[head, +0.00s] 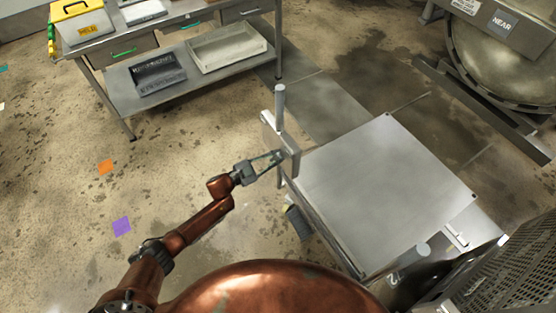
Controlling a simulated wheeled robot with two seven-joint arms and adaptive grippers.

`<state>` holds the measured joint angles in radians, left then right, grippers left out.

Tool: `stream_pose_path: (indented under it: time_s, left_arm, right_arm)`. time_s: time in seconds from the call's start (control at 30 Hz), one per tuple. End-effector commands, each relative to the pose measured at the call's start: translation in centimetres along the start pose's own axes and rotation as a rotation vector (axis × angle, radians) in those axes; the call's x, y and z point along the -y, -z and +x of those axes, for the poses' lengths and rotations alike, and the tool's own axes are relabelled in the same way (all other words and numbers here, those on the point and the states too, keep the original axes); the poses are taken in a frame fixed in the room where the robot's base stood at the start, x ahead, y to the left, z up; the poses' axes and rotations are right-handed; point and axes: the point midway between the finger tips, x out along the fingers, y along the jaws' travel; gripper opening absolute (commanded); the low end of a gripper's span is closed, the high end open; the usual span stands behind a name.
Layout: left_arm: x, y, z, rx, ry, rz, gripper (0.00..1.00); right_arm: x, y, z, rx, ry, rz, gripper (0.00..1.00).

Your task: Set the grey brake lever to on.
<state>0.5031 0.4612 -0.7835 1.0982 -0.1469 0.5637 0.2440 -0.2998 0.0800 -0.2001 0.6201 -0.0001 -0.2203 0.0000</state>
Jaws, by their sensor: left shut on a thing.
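A cart with a flat steel top (385,190) stands right of centre. At its far left corner a grey upright post (280,105) rises beside a tilted grey plate (268,132). My left gripper (277,157) is at this corner, just left of the steel top. Its fingers are closed on a small grey part, which looks like the grey brake lever; the fingers and plate hide most of it, so its setting cannot be read. My right gripper is not in view.
A steel bench (180,75) with a lower shelf stands at the back left, holding a dark tray (158,73) and a pale tray (228,47). A large round vessel (503,48) is at the upper right. A mesh basket (505,275) is at the lower right.

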Motion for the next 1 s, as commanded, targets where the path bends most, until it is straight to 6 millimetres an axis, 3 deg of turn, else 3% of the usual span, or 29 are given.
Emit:
stream_pose_path:
  time_s: [0.37,0.4,0.63,1.0]
  left_arm:
    - [0.51,-0.09,-0.05,0.001,0.000,-0.057,0.00]
    - [0.50,-0.09,-0.05,0.001,0.000,-0.057,0.17]
    - [0.51,-0.06,-0.04,0.001,0.001,-0.056,0.33]
    - [0.55,-0.02,-0.01,0.000,0.001,-0.055,0.35]
  right_arm:
    - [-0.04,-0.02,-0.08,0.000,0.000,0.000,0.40]
    - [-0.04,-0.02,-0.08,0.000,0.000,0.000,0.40]
    - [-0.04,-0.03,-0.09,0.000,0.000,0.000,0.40]
    - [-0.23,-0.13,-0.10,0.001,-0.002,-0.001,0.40]
